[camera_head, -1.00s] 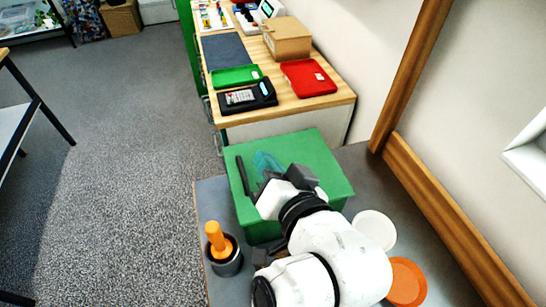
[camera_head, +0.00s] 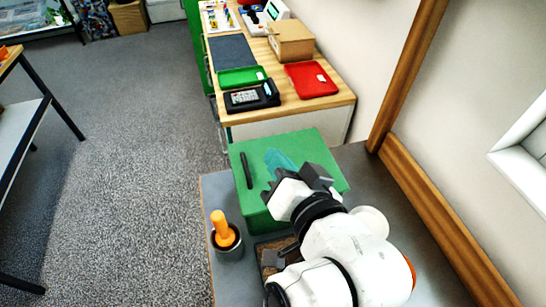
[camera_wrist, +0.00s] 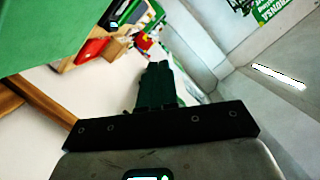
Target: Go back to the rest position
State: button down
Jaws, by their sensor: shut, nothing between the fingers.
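My gripper (camera_head: 277,190) is in the head view, at the end of my white arm, over the green box (camera_head: 310,148). It also shows in the wrist view (camera_wrist: 160,70), where its dark fingers are together with nothing between them. In the head view the fingers are partly hidden by the gripper body. A translucent teal object (camera_head: 279,159) shows at the top of the green box, just beyond the gripper. I cannot tell if the gripper touches it. A black bar-shaped handle or slot (camera_head: 246,170) lies on the left of the box top.
An orange-handled tool in a dark cup (camera_head: 228,252) stands left of my arm on the grey table (camera_head: 222,187). A wooden counter (camera_head: 288,112) holds red and green trays.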

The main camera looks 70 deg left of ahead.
jog(key=b+v, duration=0.1)
jog(key=v, duration=0.6)
jog(key=shift+s+d, duration=0.3)
jog(key=shift+s, duration=0.1)
jog(key=shift+r, duration=0.1)
